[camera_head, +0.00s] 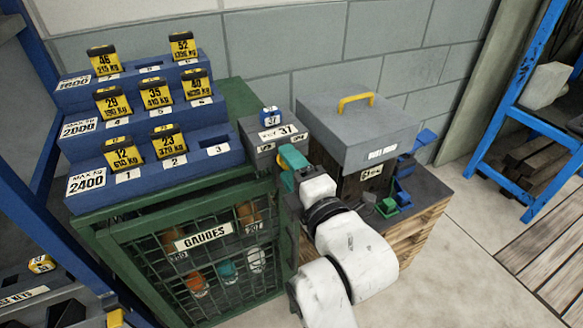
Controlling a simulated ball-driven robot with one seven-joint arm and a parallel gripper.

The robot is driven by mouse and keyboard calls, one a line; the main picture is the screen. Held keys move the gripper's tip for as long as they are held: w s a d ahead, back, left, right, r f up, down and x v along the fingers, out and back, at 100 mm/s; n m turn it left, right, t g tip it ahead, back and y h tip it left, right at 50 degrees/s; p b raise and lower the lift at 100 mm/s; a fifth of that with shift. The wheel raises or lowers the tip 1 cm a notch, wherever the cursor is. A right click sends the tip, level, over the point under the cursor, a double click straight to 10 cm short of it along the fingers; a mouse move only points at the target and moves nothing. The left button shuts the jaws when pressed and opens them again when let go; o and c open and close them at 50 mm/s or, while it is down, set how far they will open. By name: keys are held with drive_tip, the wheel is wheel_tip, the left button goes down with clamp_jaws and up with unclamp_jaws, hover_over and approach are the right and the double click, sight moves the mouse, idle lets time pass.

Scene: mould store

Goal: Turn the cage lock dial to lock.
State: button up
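The green cage (122,236) with a mesh front and a "GAUGES" label (207,237) stands left of centre. Its mesh front appears closed, and several orange, teal and white gauges show behind it. I cannot make out the lock dial; my arm and gripper cover the cage's right edge. My gripper (288,170), with teal parts at the end of my white arm, is by the cage's upper right corner, in front of the grey box marked 37. I cannot tell whether its fingers are apart or touching anything.
A blue stepped rack (85,190) with numbered yellow-and-black tags stands on the cage. Blue shelving (510,110) stands far right. Floor between is clear.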

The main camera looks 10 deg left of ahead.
drive_tip(key=v, duration=1)
drive_tip(key=shift+s+d+b, duration=0.3)
drive_tip(key=shift+b, duration=0.05)
drive_tip(key=s+d+f+m+g+h+p, duration=0.3)
drive_tip(key=d+f+m, duration=0.3)
drive_tip(key=d+f, duration=0.1)
drive_tip(key=s+d+f+m+g+h+p, duration=0.2)
drive_tip(key=s+d+f+m+g+h, duration=0.15)
drive_tip(key=d+f+m, duration=0.3)
drive_tip(key=s+d+f+m+g+h+p, duration=0.2)
drive_tip(key=s+d+m, duration=0.4)
drive_tip(key=s, duration=0.3)
drive_tip(key=s+d+f+m+g+h+p, duration=0.1)
drive_tip(key=s+d+f+m+g, duration=0.4)
drive_tip(key=s, duration=0.5)
drive_tip(key=d+m+p, duration=0.1)
drive_tip(key=d+m, duration=0.1)
drive_tip(key=shift+d+f+h, duration=0.25)
drive_tip(key=shift+d+h, duration=0.1)
